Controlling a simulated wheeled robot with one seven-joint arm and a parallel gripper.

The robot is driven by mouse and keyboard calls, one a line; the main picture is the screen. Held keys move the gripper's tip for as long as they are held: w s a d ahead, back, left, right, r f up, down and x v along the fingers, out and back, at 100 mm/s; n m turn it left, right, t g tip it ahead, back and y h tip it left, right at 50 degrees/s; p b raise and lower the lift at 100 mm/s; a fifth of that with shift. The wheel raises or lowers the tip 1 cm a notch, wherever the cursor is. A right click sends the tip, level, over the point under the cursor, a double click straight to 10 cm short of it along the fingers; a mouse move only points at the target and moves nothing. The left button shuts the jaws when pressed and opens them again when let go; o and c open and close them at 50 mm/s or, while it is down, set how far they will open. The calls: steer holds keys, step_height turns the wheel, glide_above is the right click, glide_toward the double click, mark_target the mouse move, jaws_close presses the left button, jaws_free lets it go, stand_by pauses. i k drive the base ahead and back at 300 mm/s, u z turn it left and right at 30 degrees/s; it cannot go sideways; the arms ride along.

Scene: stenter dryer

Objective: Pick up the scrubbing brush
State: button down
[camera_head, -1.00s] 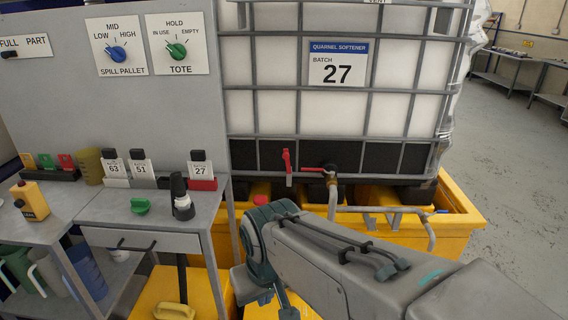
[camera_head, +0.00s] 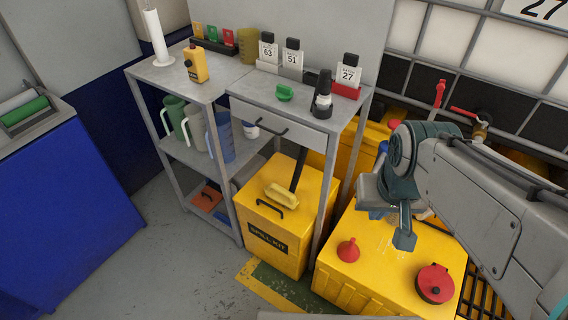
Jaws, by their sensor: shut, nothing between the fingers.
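The scrubbing brush (camera_head: 283,195) has a yellow head and what looks like a black handle slanting up behind it. It lies on top of the yellow spill kit box (camera_head: 262,238), below the drawer of the grey bench. My gripper (camera_head: 404,240) hangs to the right of the brush, above a yellow container. It is shut and empty, well apart from the brush.
The yellow container (camera_head: 345,275) carries a red funnel (camera_head: 348,250) and a red cap (camera_head: 435,284). The bench (camera_head: 240,88) overhangs the spill kit box, with a leg (camera_head: 322,205) between brush and gripper. Jugs stand on the shelf at left.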

mark_target(275, 191)
steer(key=z, duration=0.65)
steer(key=k, duration=1.8)
steer(key=u, duration=0.55)
steer(key=i, duration=0.45)
steer(key=u, duration=0.1)
